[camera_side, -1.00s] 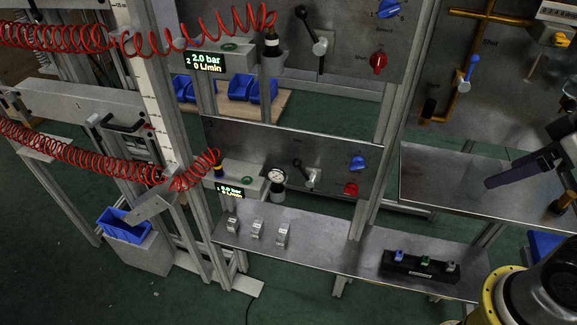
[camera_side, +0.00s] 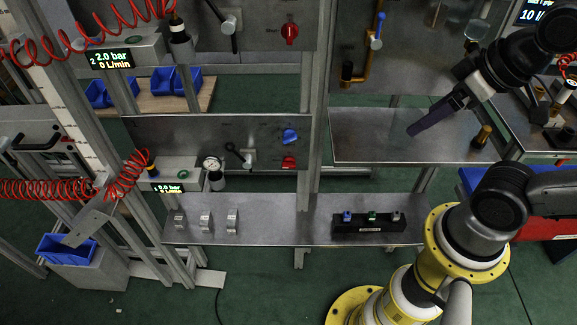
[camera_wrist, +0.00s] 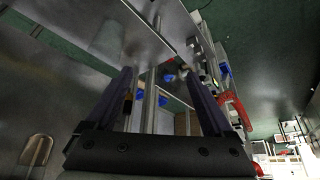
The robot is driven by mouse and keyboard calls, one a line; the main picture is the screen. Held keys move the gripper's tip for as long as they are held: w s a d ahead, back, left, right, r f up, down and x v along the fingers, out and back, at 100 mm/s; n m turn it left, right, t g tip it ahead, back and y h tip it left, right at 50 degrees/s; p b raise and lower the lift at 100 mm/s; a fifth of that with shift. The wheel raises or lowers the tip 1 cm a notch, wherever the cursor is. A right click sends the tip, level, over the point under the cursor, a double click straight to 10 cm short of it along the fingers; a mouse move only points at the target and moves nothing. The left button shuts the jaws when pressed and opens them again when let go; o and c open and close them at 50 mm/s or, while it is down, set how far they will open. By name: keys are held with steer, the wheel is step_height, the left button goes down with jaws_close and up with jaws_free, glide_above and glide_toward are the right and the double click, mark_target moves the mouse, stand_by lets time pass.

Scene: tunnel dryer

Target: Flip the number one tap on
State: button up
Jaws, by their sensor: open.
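The lower left panel (camera_side: 215,130) has a small display (camera_side: 168,188) that appears to start with 1. A valve with a black lever (camera_side: 238,155) sits on this panel, its handle pointing up and to the left. A blue knob (camera_side: 290,136) and a red knob (camera_side: 289,162) are to its right. My gripper (camera_side: 412,131) has long dark purple fingers and is in front of the right-hand shelf, well right of the lever and apart from it. In the wrist view my gripper (camera_wrist: 156,73) is open, with nothing held between its fingers.
Lower shelf (camera_side: 275,205) carries several metal clips and a black block (camera_side: 372,224). The right-hand shelf (camera_side: 370,150) and a metal post (camera_side: 318,110) lie between gripper and panel.

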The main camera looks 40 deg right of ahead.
steer(key=shift+w+a, duration=0.1)
steer(key=shift+w, duration=0.05)
steer(key=shift+c, duration=1.2)
steer(key=w+a+y, duration=0.1)
steer(key=w+a, duration=0.2)
steer(key=w+a+r+t+y, duration=0.1)
steer(key=w+a, duration=0.2)
steer(key=w, duration=0.1)
steer(key=w+a+y, duration=0.2)
steer(key=w+a, duration=0.1)
steer(key=w, duration=0.1)
steer(key=shift+a+r+t, duration=0.2)
steer(key=shift+r+t, duration=0.2)
jaws_close()
steer(key=w+a+f+m+t, duration=0.25)
steer(key=w+a, duration=0.25)
steer(key=w, duration=0.5)
steer(key=w+f+m+h, duration=0.4)
steer(key=f+m+h, duration=0.1)
steer(key=f, duration=0.4)
steer(key=s+d+f+m+g+h, duration=0.1)
steer(key=s+d+f+g+h, duration=0.2)
steer(key=f, duration=0.4)
steer(key=shift+s+d+f+h, duration=0.25)
steer(key=shift+s+h, duration=0.3)
steer(key=shift+h, duration=0.65)
steer(key=shift+m+g, duration=0.25)
